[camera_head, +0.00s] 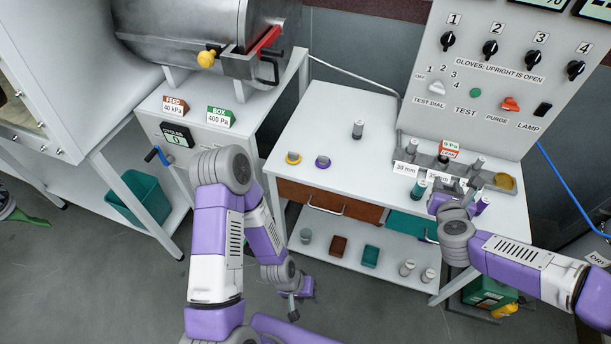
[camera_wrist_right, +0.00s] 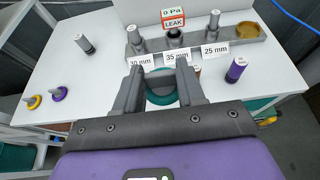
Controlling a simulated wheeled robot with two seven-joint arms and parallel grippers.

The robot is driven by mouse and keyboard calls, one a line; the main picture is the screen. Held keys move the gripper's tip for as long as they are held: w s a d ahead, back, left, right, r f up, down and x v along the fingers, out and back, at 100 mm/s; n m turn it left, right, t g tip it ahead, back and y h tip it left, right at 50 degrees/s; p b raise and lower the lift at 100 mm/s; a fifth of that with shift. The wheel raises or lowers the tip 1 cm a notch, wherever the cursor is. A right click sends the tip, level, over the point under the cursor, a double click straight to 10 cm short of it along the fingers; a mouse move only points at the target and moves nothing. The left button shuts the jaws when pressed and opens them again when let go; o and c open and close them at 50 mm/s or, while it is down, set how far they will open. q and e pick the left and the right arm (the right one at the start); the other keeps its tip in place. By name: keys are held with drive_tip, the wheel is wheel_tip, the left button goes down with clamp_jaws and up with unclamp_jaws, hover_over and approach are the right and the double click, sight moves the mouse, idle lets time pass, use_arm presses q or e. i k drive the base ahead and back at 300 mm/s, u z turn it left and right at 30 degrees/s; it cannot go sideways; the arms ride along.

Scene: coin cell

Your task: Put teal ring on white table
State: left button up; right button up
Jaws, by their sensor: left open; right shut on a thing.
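The teal ring (camera_wrist_right: 160,99) is between the fingers of my right gripper (camera_wrist_right: 160,84), which is shut on it. In the head view my right gripper (camera_head: 447,190) is over the right part of the white table (camera_head: 335,125), in front of the gauge block. The ring is hard to make out there, and I cannot tell whether it touches the table. The bare tabletop also shows in the right wrist view (camera_wrist_right: 100,72). My left gripper (camera_head: 293,308) hangs low in front of the table, over the floor; it is open and appears empty.
A yellow ring (camera_head: 293,158) and a purple ring (camera_head: 322,162) lie at the table's left. A grey cylinder (camera_head: 358,129) stands mid-table. The grey gauge block (camera_wrist_right: 200,40) is behind.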

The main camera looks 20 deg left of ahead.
sight(315, 132)
drive_tip(key=u, duration=0.05)
drive_tip(key=k, duration=0.4)
drive_tip(key=u, duration=1.15)
drive_tip(key=i, duration=1.4)
drive_tip(key=z, duration=0.15)
